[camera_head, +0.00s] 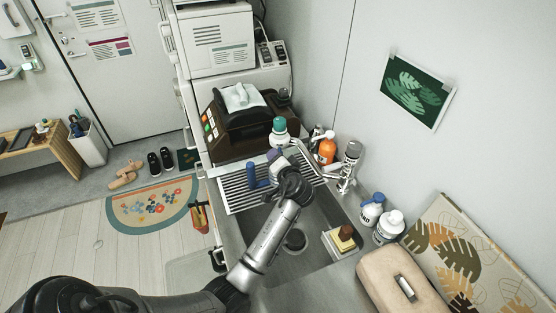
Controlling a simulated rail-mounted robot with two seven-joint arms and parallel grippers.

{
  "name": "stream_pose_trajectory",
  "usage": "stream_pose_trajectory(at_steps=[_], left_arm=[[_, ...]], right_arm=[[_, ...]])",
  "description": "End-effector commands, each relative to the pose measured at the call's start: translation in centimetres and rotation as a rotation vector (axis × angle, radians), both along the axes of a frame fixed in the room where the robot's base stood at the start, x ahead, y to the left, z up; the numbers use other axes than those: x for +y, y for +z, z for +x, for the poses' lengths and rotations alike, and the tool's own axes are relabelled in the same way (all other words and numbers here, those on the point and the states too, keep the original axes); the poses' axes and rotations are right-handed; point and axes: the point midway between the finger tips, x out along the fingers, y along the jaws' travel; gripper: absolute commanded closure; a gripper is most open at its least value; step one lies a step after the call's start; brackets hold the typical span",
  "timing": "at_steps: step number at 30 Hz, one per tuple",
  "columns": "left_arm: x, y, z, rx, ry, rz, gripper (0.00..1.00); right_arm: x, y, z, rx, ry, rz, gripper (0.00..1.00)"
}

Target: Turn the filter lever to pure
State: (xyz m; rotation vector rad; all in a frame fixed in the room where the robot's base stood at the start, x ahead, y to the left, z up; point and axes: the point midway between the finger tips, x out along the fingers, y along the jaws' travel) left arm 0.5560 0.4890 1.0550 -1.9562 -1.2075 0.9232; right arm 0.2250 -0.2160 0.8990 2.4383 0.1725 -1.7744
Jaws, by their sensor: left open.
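The tap with its filter unit (350,159) stands at the right back edge of the sink, against the wall. It is silver and white, and small in this view. I cannot make out which way its lever points. My left gripper (267,169) is open over the drying rack, to the left of the tap and apart from it. The wrist hides part of the rack and sink edge. My right gripper is not in view.
An orange bottle (327,151) stands just left of the tap. The steel sink (265,218) lies below my arm. A green-capped bottle (279,131) stands behind the rack (234,190). White bottles (388,227) and a beige case (400,283) are at right.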

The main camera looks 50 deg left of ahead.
Motion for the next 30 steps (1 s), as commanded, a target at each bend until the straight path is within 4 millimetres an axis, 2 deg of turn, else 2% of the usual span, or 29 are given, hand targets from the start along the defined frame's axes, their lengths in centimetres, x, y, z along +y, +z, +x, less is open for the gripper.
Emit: stream_pose_trajectory(at_steps=[6,10,24,30], left_arm=[[-0.2,0.2,-0.1,0.0,-0.001,0.0,0.52],[-1.3,0.5,-0.4,0.0,-0.002,0.001,0.52],[-9.4,2.4,-3.3,0.0,-0.002,-0.002,0.52],[-11.6,2.9,-4.1,0.0,-0.001,-0.001,0.52]], right_arm=[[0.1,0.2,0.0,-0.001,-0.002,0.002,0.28],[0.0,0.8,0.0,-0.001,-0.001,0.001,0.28],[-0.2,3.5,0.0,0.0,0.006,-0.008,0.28],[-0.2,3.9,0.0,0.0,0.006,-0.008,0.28]])
